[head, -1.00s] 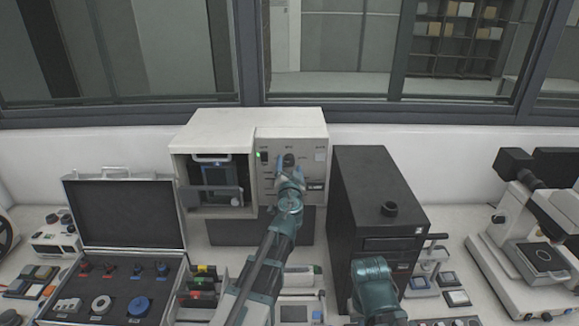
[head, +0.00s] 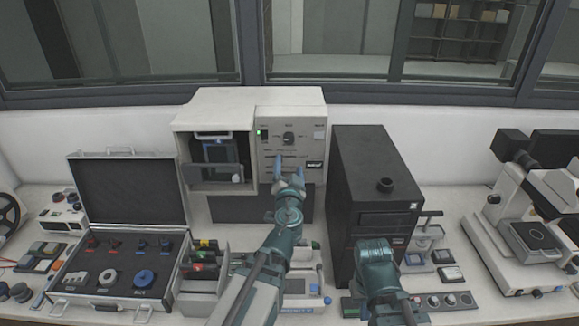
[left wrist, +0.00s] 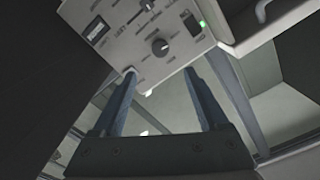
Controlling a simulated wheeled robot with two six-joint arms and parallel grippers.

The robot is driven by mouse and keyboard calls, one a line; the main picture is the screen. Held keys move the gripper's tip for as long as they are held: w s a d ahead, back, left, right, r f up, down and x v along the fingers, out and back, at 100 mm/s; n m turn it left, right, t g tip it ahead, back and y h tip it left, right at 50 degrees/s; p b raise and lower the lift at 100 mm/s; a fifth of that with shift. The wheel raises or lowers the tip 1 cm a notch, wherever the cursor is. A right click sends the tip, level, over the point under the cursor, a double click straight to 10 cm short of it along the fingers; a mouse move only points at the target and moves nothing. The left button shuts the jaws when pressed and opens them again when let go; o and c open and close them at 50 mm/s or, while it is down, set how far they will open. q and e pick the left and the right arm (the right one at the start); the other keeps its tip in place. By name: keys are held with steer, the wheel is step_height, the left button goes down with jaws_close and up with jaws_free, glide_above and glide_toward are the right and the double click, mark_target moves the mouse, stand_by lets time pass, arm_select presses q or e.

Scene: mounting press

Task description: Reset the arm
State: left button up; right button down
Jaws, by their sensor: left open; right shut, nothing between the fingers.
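The beige mounting press (head: 250,97) stands at the back of the bench, with its chamber door (head: 214,172) on the left side. Its control panel has a round knob (head: 288,138) and a lit green switch (head: 264,135). My left gripper (head: 290,166) is open and empty in front of the panel, below the knob in the picture. In the left wrist view the two fingers of my left gripper (left wrist: 160,78) are spread apart, with the knob (left wrist: 160,47) beyond them and clear of them. My right arm shows at the lower right, but its fingers are not visible.
A black box unit (head: 375,165) stands right of the press. An open case (head: 125,190) with several small parts is on the left. A microscope (head: 530,215) stands at the far right. Small devices and labelled bins (head: 205,265) crowd the front.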

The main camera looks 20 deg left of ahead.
arm_select(q)
steer(key=s+d+f+n+g+b, duration=0.25)
steer(key=s+f+g, duration=0.25)
steer(key=f, duration=0.6)
steer(key=s+d+f+n+g+b, duration=0.1)
steer(key=s+f+g+b, duration=0.2)
steer(key=s+f+g, duration=0.5)
steer(key=s+d+f+m+g+h+b, duration=0.2)
steer(key=s+d+f+m+g+h, duration=0.1)
steer(key=s+d+f, duration=0.8)
steer(key=shift+s+d+m+g+h+b, duration=0.3)
steer(key=shift+s+d+m+g+h, duration=0.2)
steer(key=shift+g, duration=0.3)
steer(key=shift+w+a, duration=0.1)
